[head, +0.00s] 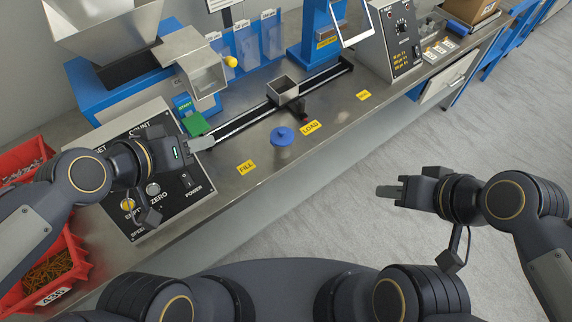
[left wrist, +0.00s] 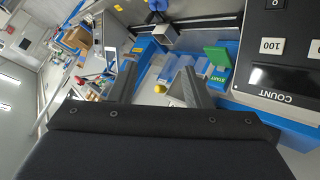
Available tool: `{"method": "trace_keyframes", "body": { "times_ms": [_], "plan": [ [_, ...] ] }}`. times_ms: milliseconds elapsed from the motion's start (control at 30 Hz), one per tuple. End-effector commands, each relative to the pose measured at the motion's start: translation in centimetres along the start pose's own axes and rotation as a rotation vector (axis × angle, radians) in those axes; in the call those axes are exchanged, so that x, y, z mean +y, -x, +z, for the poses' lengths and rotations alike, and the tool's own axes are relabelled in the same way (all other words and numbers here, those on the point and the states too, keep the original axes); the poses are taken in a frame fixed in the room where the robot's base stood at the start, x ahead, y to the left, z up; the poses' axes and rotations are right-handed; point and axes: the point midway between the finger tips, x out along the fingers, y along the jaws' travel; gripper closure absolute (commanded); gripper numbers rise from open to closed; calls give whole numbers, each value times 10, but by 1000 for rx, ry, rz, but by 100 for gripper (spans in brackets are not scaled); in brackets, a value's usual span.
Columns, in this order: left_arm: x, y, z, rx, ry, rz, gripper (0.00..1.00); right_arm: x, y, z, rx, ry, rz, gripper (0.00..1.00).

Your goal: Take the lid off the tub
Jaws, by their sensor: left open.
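The tub (head: 281,153) is a small blue round container standing on the steel bench between the FILL and LOAD labels. Its blue lid (head: 283,135) with a small knob sits on top and hides the inside. My left gripper (head: 202,143) is open and empty, to the left of the tub and apart from it, above the bench beside the control panel. Its two spread fingers show in the left wrist view (left wrist: 160,90). My right gripper (head: 388,192) is over the floor in front of the bench, right of the tub. Its finger gap cannot be made out.
A metal box (head: 283,91) sits on the dark track (head: 240,122) behind the tub. A green START button (head: 195,124) and the control panel (head: 150,185) are by my left gripper. A steel chute (head: 196,72) stands behind. The bench right of the tub is mostly clear.

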Motion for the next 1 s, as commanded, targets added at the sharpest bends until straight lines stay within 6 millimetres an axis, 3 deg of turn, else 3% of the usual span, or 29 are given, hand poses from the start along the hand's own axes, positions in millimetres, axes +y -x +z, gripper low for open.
{"method": "trace_keyframes", "body": {
  "times_ms": [33, 267, 367, 600, 700, 833, 1000],
  "plan": [
    [-2, -17, 5, 17, -14, 13, 56, 6, -14, 7, 0, 0, 0, 68],
    [2, -75, 3, 139, -66, 52, 56, 24, -52, 26, 0, 0, 0, 68],
    [4, -109, 7, 208, -95, 59, 56, 34, -75, 38, 0, 0, 0, 68],
    [8, -221, 39, 457, -220, -4, 56, 71, -156, 79, 0, 0, 0, 68],
    [10, -254, 56, 564, -287, -65, 56, 84, -183, 92, 0, 0, 0, 68],
    [13, -276, 73, 674, -360, -138, 56, 94, -205, 104, 0, 0, 0, 68],
    [16, -284, 80, 745, -407, -189, 56, 98, -214, 108, 0, 0, 0, 68]
  ]
}}
